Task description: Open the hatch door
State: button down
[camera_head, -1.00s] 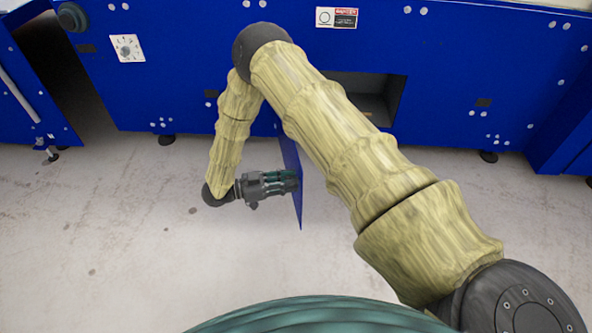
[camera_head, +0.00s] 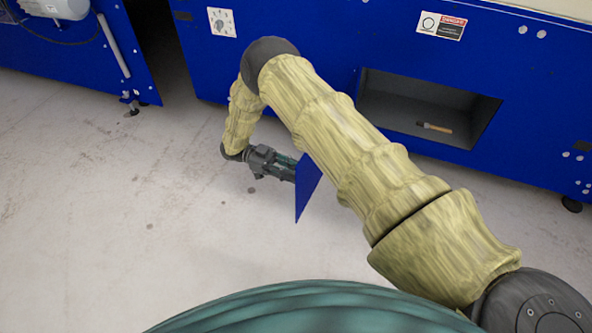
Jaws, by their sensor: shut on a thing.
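The hatch door (camera_head: 306,187) is a thin blue panel. It stands out from the blue machine front, seen nearly edge-on, partly hidden behind my arm. The hatch opening (camera_head: 400,102) is a dark rectangular recess in the machine, to the right of the door, and it is uncovered. My gripper (camera_head: 288,170) is at the left face of the door, with its fingers pointing right against the panel. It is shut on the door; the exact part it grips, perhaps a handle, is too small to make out.
A small brush-like object (camera_head: 434,127) with a wooden part lies inside the recess. A second blue machine (camera_head: 60,50) stands at the upper left, with a dark gap between the two. The pale concrete floor (camera_head: 110,230) is clear at left.

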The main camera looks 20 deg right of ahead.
jog(key=shift+w, duration=0.1)
jog(key=c, duration=1.1)
grip_release()
jog(key=shift+a, duration=0.1)
jog(key=shift+c, duration=0.2)
jog(key=shift+r, duration=5)
